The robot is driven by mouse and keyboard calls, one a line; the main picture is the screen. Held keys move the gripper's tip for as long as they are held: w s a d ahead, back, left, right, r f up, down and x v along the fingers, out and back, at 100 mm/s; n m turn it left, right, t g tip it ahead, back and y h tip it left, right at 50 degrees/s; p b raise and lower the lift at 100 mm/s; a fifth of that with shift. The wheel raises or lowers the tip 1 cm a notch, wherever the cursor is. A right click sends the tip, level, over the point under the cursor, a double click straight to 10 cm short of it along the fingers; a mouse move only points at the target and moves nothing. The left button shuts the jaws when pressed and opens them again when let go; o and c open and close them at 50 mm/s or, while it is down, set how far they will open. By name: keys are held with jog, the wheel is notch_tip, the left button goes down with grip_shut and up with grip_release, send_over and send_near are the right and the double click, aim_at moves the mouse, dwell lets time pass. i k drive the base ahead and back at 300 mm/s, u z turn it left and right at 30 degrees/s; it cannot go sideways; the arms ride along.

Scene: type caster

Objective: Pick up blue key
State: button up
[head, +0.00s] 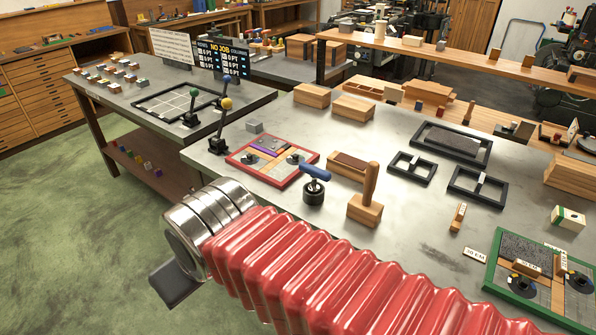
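The blue key (315,172) has a blue T-shaped handle on a dark round body. It stands upright on the grey metal table, just right of a red-framed tray (272,155) and left of a wooden block with an upright handle (366,203). My arm with its red bellows crosses the foreground, below the key in the picture. My gripper (175,283) shows only as a dark piece beyond the silver wrist at the lower left, off the table's front edge and well apart from the key. Its fingers cannot be made out.
Black frames (480,188) lie to the right. A green-framed tray (489,283) is at the lower right. Bare metal surrounds the frames.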

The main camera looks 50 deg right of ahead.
aim_at(315, 173)
jog(key=i, duration=0.85)
jog(key=z, duration=1.6)
